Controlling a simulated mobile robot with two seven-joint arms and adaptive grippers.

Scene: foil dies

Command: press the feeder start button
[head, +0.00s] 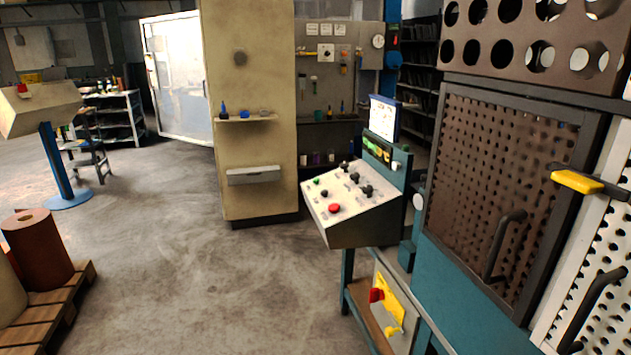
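A sloped control panel (345,222) stands at the centre right, on the side of the teal machine. A small green button (316,181) sits at its upper left. A larger red button (334,208) sits lower on the same face, and several black knobs (354,178) are to the right. The panel's labels are too small to read, so I cannot tell which control is marked feeder start. Neither of my grippers is in view.
A pedestal box (40,108) with a red button stands at the far left. A pallet (45,310) bearing reddish and beige rolls is at the lower left. A beige cabinet (248,110) stands behind the panel. The concrete floor (190,270) between them is clear.

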